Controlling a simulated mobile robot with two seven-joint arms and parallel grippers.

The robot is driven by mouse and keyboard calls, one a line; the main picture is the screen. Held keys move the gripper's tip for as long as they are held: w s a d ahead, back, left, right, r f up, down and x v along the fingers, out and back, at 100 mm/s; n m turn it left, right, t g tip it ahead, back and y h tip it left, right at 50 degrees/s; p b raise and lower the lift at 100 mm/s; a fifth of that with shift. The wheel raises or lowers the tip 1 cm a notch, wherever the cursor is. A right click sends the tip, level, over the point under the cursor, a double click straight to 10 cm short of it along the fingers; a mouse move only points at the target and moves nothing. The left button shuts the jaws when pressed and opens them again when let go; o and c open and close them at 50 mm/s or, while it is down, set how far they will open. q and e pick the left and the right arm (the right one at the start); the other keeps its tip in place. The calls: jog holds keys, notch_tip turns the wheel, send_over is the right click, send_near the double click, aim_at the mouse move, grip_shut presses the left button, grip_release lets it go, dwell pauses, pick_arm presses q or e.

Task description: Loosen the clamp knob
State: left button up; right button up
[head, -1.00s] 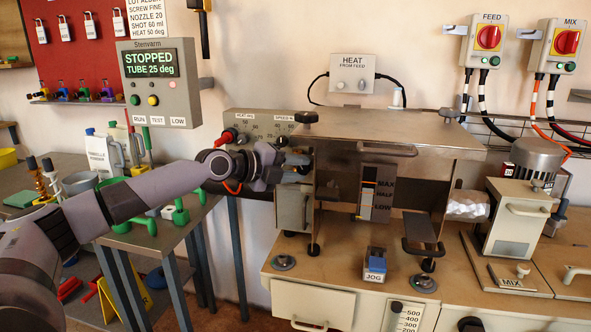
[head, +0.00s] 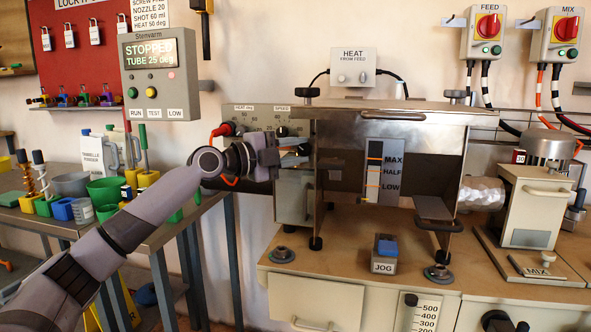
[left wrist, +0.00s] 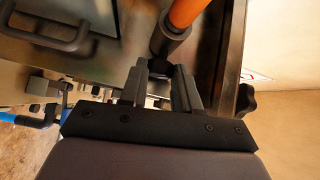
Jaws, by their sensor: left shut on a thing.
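My left gripper (head: 288,157) is at the left end of the steel-cased machine (head: 390,115), beside a small metal box on that end. In the left wrist view its two fingers (left wrist: 163,86) are close together, shut on a small dark part between the tips, seemingly the clamp knob (left wrist: 160,68). That part is mostly hidden by the fingers, and its turn cannot be told. A black knob (head: 308,92) stands apart on the machine's top left corner. My right gripper is not in view.
The display (head: 158,68) reads STOPPED, TUBE 25 deg. A dark cylinder with an orange end (left wrist: 175,38) is close to the fingers. A blue-topped JOG box (head: 385,252) stands on the bench front. A side table (head: 150,230) with pots is at left.

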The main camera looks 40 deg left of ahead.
pick_arm(q)
jog(key=n+t+b, duration=0.1)
jog(key=b, duration=0.2)
jog(key=shift+f, duration=0.35)
jog(key=shift+r+n+t+b, duration=0.1)
jog(key=shift+n+t+b, duration=0.4)
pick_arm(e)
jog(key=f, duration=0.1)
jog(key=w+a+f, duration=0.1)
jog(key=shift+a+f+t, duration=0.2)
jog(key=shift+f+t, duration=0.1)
pick_arm(q)
jog(key=o, duration=1)
jog(key=shift+o, duration=0.2)
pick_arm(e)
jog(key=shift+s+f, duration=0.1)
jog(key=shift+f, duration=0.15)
pick_arm(q)
jog(key=shift+h, duration=0.3)
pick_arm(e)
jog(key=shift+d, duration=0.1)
